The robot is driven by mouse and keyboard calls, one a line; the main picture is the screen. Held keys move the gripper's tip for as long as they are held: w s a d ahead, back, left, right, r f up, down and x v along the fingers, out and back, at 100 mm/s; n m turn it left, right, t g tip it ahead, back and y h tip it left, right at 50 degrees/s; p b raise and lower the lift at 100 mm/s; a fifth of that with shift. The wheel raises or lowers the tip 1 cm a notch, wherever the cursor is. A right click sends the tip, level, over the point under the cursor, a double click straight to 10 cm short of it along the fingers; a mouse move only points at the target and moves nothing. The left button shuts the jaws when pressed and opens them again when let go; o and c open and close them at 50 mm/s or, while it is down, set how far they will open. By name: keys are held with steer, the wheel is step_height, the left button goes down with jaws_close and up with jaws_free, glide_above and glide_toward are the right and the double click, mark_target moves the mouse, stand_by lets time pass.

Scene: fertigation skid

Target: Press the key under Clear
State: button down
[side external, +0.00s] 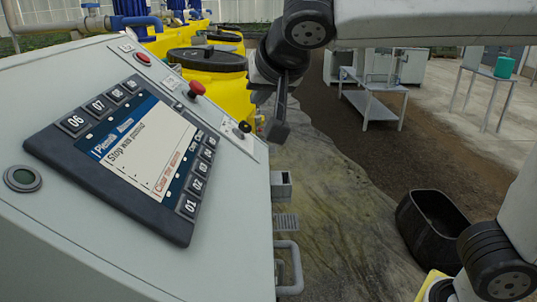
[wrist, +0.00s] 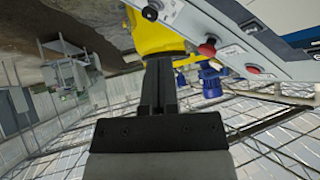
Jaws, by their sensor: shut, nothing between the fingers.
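The operator panel's screen unit (side external: 120,160) sits on the sloped grey console. Its lit display reads "Stop was pressed" and "Clear the alarm". Dark keys 06 (side external: 75,122) to 09 run along the upper edge, and keys 01 (side external: 188,206) to 05 (side external: 211,140) along the right edge. Small labels beside the right-hand keys are too small to read surely. My gripper (side external: 277,131) is shut and empty, pointing down beyond the console's right edge, apart from the keys.
A red mushroom button (side external: 196,88), another red button (side external: 143,58) and a black knob (side external: 244,126) stand up from the console (side external: 60,80) above the screen. Yellow tanks (side external: 225,85) stand behind. A black tub (side external: 435,225) is on the floor at right.

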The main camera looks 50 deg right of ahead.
mark_target(216, 141)
steer(key=shift+r, duration=0.5)
steer(key=shift+a+f, duration=0.15)
steer(key=shift+f, duration=0.05)
steer(key=shift+w+a+f, duration=0.65)
steer(key=shift+w+f, duration=0.05)
steer(key=shift+f, duration=0.35)
steer(key=shift+w+a+f, duration=0.65)
steer(key=shift+a+f, duration=0.05)
steer(key=shift+f, duration=0.3)
steer(key=shift+w+a+f, duration=0.65)
steer(key=shift+w+f, duration=0.05)
steer(key=shift+f, duration=0.35)
steer(key=shift+w+a+f, duration=0.35)
steer(key=shift+a+f, duration=0.05)
steer(key=shift+f, duration=0.2)
stand_by(1.1)
steer(key=shift+d+r, duration=0.1)
stand_by(0.3)
steer(key=shift+s+d+r, duration=0.3)
steer(key=shift+s+r, duration=0.05)
steer(key=shift+r, duration=0.1)
steer(key=shift+r, duration=0.1)
stand_by(0.3)
steer(key=shift+s+d+r, duration=0.4)
steer(key=shift+r, duration=0.2)
steer(key=shift+s+d+r, duration=0.4)
steer(key=shift+r, duration=0.2)
steer(key=shift+s+d+r, duration=0.4)
steer(key=shift+r, duration=0.2)
